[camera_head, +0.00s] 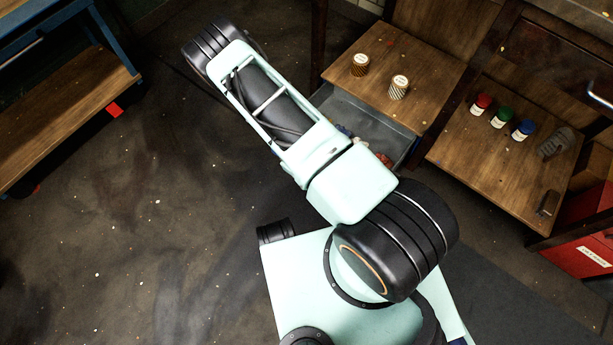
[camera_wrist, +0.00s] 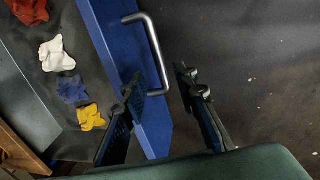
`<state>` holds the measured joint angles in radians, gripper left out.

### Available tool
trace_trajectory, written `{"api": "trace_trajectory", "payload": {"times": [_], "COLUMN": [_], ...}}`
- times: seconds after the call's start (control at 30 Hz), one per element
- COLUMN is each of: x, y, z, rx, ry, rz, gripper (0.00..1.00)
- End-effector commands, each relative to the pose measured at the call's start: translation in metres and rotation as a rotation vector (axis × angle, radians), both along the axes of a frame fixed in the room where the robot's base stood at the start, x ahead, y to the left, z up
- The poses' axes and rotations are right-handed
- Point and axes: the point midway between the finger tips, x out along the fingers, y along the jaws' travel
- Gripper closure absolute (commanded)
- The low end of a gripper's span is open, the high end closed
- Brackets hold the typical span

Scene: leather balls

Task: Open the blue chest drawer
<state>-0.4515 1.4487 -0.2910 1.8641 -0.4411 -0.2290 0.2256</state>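The blue drawer (camera_wrist: 103,42) stands open in the wrist view, its blue front and metal bar handle (camera_wrist: 153,45) in full sight. Its grey inside holds red, white, blue and yellow cloths (camera_wrist: 58,55). In the head view the grey inside of the pulled-out drawer (camera_head: 365,122) shows under a wooden top, partly hidden by my arm. My gripper (camera_wrist: 160,84) is open in the wrist view. One finger is over the drawer front, the other outside the handle, with the handle's near end seen between them. I cannot tell whether they touch it. The head view hides the gripper.
Two striped cups (camera_head: 399,87) stand on the wooden top (camera_head: 432,65). A blue-framed bench (camera_head: 60,110) is at left.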

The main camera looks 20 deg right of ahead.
Motion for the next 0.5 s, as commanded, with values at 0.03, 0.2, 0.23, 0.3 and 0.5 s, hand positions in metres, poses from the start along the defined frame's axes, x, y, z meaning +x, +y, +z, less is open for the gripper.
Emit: {"api": "trace_trajectory", "payload": {"times": [0.03,0.2,0.23,0.3,0.5], "x": [0.000,-0.003,-0.004,-0.005,-0.007], "y": [0.002,0.006,0.007,0.008,0.009], "z": [0.010,0.036,0.039,0.046,0.057], "rx": [0.001,0.001,0.001,0.001,-0.001], "ry": [-0.002,-0.002,-0.001,-0.001,0.001], "rz": [-0.001,-0.001,-0.001,-0.001,0.000], "gripper": [0.73,0.73,0.73,0.73,0.73]}}
